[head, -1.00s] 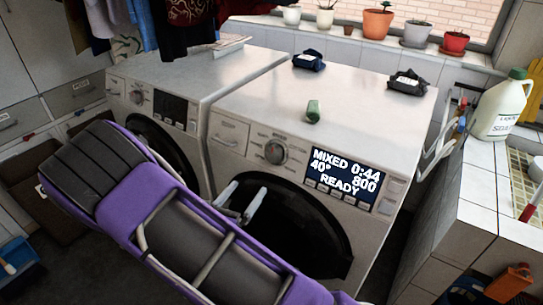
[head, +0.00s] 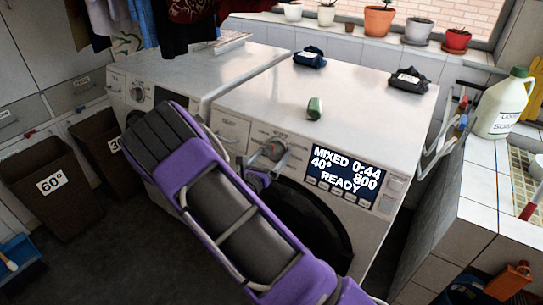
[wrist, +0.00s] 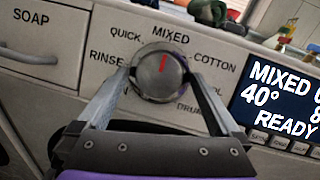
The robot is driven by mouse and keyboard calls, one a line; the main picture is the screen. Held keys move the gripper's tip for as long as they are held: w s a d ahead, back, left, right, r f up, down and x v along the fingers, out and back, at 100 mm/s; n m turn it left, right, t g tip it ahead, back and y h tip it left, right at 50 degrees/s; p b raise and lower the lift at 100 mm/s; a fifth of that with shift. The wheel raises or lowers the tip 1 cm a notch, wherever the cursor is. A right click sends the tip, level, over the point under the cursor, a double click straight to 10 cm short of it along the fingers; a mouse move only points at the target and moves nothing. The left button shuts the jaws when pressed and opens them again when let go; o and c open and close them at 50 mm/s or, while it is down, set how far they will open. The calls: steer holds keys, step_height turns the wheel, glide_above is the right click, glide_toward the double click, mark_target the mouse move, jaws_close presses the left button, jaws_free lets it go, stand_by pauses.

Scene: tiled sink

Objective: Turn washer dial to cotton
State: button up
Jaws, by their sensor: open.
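The washer dial (wrist: 160,72) is a round grey knob with a red pointer mark. In the wrist view the mark points up, toward the word MIXED. The word COTTON (wrist: 212,56) is printed to the right of the dial. The washer display (head: 343,177) reads MIXED, 40°, 0:44, 800, READY. My gripper (wrist: 160,80) is open, with one finger on either side of the dial. I cannot tell whether the fingers touch it. In the head view the dial (head: 275,149) shows just beyond my gripper, and the arm hides part of the washer front.
A soap drawer (wrist: 45,45) is left of the dial. A green object (head: 314,108) and two dark bundles stand on the washer top. A second machine (head: 185,75) is at left. Labelled bins (head: 60,180) stand on the floor at far left.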

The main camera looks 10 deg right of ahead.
steer(key=c, duration=1.4)
steer(key=shift+o, duration=0.2)
steer(key=m+h+b, duration=0.1)
steer(key=m+b, duration=0.1)
steer(key=m+g+h+b, duration=0.1)
steer(key=m+b, duration=0.1)
steer(key=m, duration=0.1)
steer(key=shift+w+a+f+m+g, duration=0.1)
steer(key=shift+a+f+m+g, duration=0.1)
steer(key=shift+m+g, duration=0.1)
steer(key=shift+w+r+m+g+h+b, duration=0.1)
steer(key=shift+m+g+h+b, duration=0.3)
steer(key=shift+m+b, duration=0.7)
steer(key=shift+r+m+g+h+b, duration=0.1)
steer(key=shift+m+g+h+b, duration=0.3)
steer(key=shift+m, duration=1.3)
